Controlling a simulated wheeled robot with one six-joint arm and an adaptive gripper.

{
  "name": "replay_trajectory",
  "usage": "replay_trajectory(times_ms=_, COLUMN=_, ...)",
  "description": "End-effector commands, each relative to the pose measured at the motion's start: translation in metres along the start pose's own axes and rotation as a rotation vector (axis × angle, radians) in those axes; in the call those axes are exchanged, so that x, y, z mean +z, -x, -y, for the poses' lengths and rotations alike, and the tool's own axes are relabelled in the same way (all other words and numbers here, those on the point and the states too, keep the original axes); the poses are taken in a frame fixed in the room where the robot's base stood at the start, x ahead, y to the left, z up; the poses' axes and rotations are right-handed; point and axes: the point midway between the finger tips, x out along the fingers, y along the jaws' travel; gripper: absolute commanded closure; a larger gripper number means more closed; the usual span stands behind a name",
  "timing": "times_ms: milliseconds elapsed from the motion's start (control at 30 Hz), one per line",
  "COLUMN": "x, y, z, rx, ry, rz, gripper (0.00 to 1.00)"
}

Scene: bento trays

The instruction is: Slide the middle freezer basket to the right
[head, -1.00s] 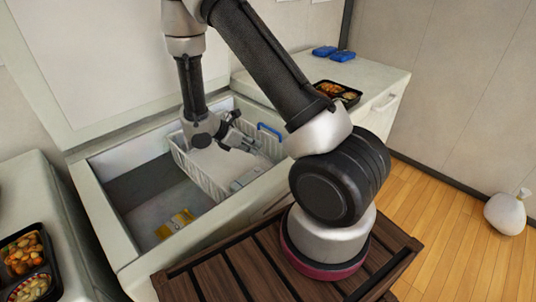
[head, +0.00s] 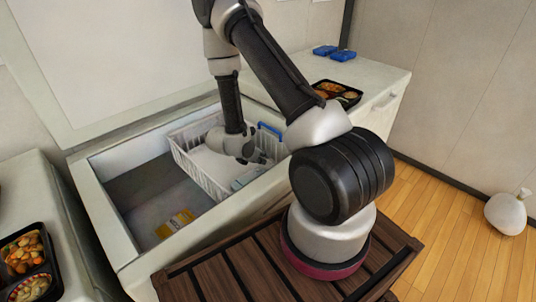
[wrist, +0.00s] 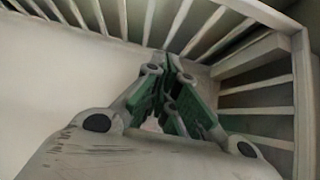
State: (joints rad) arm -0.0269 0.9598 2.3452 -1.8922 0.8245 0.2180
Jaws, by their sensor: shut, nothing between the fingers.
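The white slatted basket (head: 196,172) sits in the right part of the open chest freezer (head: 100,218). Its slatted walls and a corner (wrist: 305,105) show in the wrist view. My gripper (head: 262,160) is inside the basket, towards its right end, pointing down and to the right. In the wrist view my gripper (wrist: 168,62) is shut and empty, with its green-padded fingers together close to the slats near the corner. I cannot tell whether the fingertips touch the wall.
A grey-blue pack (head: 247,178) lies in the basket. A blue handle-like piece (head: 270,130) shows at its right end. A yellow pack (head: 176,223) lies on the freezer floor left of the basket, where there is open room. Counters with bento trays (head: 338,93) flank the freezer.

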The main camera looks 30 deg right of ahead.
Motion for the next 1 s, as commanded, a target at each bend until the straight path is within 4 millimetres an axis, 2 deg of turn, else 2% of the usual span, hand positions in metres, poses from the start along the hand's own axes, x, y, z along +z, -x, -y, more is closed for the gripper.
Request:
replay_trajectory(times_ms=33, x=0.007, y=-0.005, z=0.0, rx=-0.002, ry=-0.005, rz=0.001, gripper=1.0)
replay_trajectory(times_ms=200, x=0.019, y=-0.017, z=-0.001, rx=0.0, ry=-0.004, rz=0.001, gripper=1.0)
replay_trajectory(times_ms=667, x=0.024, y=-0.021, z=-0.001, rx=0.0, ry=-0.003, rz=0.001, gripper=1.0)
replay_trajectory(times_ms=900, x=0.05, y=-0.048, z=0.0, rx=-0.001, ry=-0.005, rz=0.001, gripper=1.0)
replay_trajectory(times_ms=1000, x=0.054, y=-0.052, z=0.0, rx=0.0, ry=-0.002, rz=0.001, gripper=1.0)
